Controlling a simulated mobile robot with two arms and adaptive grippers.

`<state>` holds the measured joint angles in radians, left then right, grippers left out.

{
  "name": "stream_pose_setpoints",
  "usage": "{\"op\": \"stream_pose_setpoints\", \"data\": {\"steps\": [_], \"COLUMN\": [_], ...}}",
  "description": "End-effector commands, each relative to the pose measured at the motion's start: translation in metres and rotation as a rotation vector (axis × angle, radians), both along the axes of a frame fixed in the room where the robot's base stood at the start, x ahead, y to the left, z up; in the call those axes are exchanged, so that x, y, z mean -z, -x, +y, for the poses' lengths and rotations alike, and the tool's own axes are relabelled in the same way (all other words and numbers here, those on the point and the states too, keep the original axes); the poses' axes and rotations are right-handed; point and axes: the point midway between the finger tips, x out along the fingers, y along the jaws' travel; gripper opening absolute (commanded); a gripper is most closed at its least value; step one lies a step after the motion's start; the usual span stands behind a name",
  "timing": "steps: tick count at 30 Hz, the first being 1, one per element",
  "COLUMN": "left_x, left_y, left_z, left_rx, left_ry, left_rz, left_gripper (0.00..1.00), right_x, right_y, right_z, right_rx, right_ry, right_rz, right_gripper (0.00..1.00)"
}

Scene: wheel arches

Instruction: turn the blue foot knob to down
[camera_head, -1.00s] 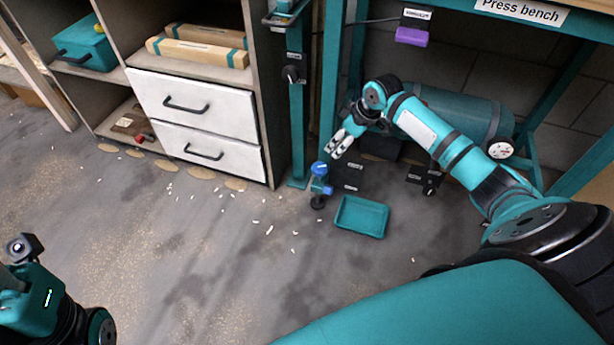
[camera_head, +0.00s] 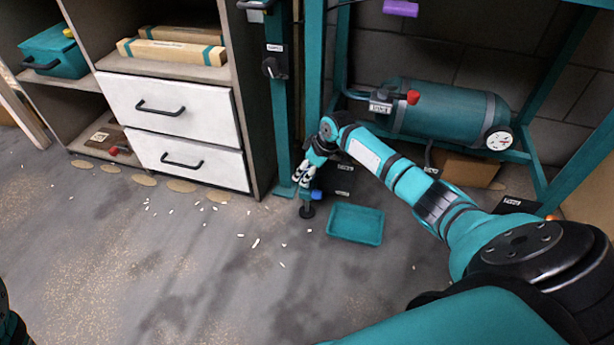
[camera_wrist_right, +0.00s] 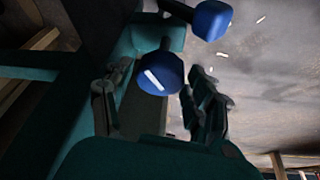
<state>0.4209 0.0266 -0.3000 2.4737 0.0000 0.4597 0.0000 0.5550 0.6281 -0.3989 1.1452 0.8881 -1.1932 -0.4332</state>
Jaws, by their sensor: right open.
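My right gripper (camera_head: 305,176) reaches down to the small blue-knobbed foot beside the bench's leg. In the right wrist view my right gripper (camera_wrist_right: 158,100) is open, with one finger on each side of a blue knob (camera_wrist_right: 160,73) that has a white mark line; I cannot tell if they touch it. A second blue knob (camera_wrist_right: 210,20) is beyond it, outside the fingers. In the head view one blue knob (camera_head: 317,194) shows beside the fingertips, above the black foot pad (camera_head: 307,211); the gripper hides the upper part. My left gripper is out of view.
A teal tray (camera_head: 355,224) lies on the floor to the right of the foot. The teal bench leg (camera_head: 281,125) stands close behind the gripper. A white-drawer cabinet (camera_head: 190,135) is at left, a teal tank (camera_head: 450,112) behind. Small white bits litter the open floor.

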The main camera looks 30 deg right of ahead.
Motion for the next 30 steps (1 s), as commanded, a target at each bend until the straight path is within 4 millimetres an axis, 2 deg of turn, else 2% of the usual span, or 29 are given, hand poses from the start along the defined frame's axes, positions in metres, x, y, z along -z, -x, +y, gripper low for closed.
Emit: {"op": "stream_pose_setpoints", "data": {"steps": [11,21,28,30], "left_x": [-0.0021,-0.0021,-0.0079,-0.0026], "left_y": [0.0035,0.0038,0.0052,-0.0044], "left_z": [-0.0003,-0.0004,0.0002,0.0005], "left_rx": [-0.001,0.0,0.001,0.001], "left_ry": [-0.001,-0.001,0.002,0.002], "left_rz": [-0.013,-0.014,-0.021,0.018], "left_gripper": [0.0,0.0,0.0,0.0], "right_x": [0.0047,0.0048,0.0029,0.0017], "right_y": [-0.0025,-0.0022,-0.0018,-0.0014], "right_z": [0.0011,0.001,0.0016,0.0021], "right_rx": [0.0,0.0,0.017,0.037], "right_ry": [0.0,0.0,-0.001,-0.002], "right_rz": [-0.001,-0.001,0.0,0.002], "right_gripper": [0.57,0.16,0.16,0.16]}}
